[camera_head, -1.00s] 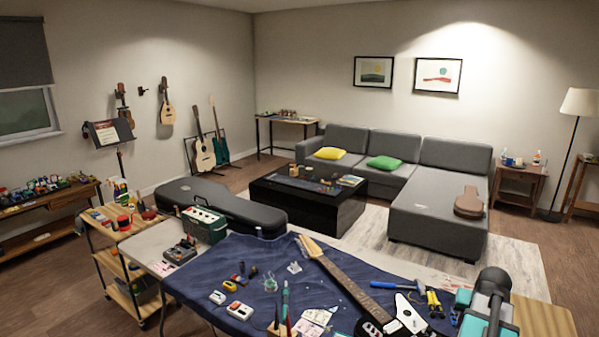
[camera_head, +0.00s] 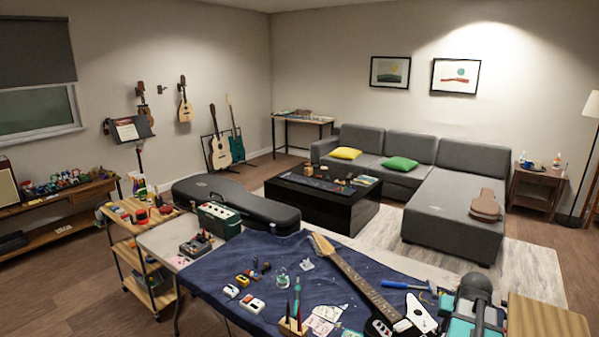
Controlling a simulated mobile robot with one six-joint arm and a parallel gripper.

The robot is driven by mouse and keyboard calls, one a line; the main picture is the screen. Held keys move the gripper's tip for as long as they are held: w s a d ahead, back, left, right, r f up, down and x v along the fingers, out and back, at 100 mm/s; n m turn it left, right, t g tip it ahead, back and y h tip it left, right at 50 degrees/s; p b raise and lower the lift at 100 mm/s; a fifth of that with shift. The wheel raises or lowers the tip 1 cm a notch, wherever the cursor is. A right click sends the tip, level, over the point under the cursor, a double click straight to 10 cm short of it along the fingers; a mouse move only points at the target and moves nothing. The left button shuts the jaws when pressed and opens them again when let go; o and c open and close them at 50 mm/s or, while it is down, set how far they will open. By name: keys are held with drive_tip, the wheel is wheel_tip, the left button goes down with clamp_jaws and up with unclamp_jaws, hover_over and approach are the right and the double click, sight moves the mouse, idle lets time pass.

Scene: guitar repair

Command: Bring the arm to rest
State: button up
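Part of my arm (camera_head: 470,295), a dark grey rounded link with teal, shows at the lower right in the head view. It stands in front of the right end of the workbench. My gripper cannot be made out, so I cannot tell whether it holds anything. An electric guitar (camera_head: 362,285) with a dark fretboard and black-and-white body lies on the blue cloth (camera_head: 215,272) on the bench. The arm link overlaps the area right of its body in the picture.
A blue-handled hammer (camera_head: 405,285) lies right of the guitar neck, by the arm. Small pedals (camera_head: 252,304) and a pen holder (camera_head: 293,327) stand on the cloth. A wooden trolley (camera_head: 140,250) stands left. A sofa (camera_head: 450,205) and black coffee table (camera_head: 318,208) lie beyond.

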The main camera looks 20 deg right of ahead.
drive_tip(key=w+a+f+n+y, duration=0.1)
drive_tip(key=w+a+f, duration=0.25)
drive_tip(key=a, duration=0.45)
drive_tip(key=w+a+f+n+g, duration=0.1)
drive_tip(key=w+a+f+n, duration=0.2)
drive_tip(key=a, duration=0.5)
drive_tip(key=w+a+f+y, duration=0.1)
drive_tip(key=w+a+f, duration=0.25)
drive_tip(key=a, duration=0.55)
drive_tip(key=s+a+f+n+g, duration=0.15)
drive_tip(key=a+f, duration=0.25)
drive_tip(key=a, duration=0.8)
drive_tip(key=a+f+n+g, duration=0.1)
drive_tip(key=a+f+n, duration=0.25)
drive_tip(key=a, duration=0.75)
drive_tip(key=s+f+g+b, duration=0.5)
drive_tip(key=s+f+b, duration=0.6)
drive_tip(key=s+f, duration=1.5)
wheel_tip(320, 180, down, 3)
drive_tip(key=shift+a+f+m+y, duration=0.15)
drive_tip(key=shift+a+m+y, duration=0.1)
drive_tip(key=shift+m+y, duration=0.05)
drive_tip(key=shift+c, duration=0.7)
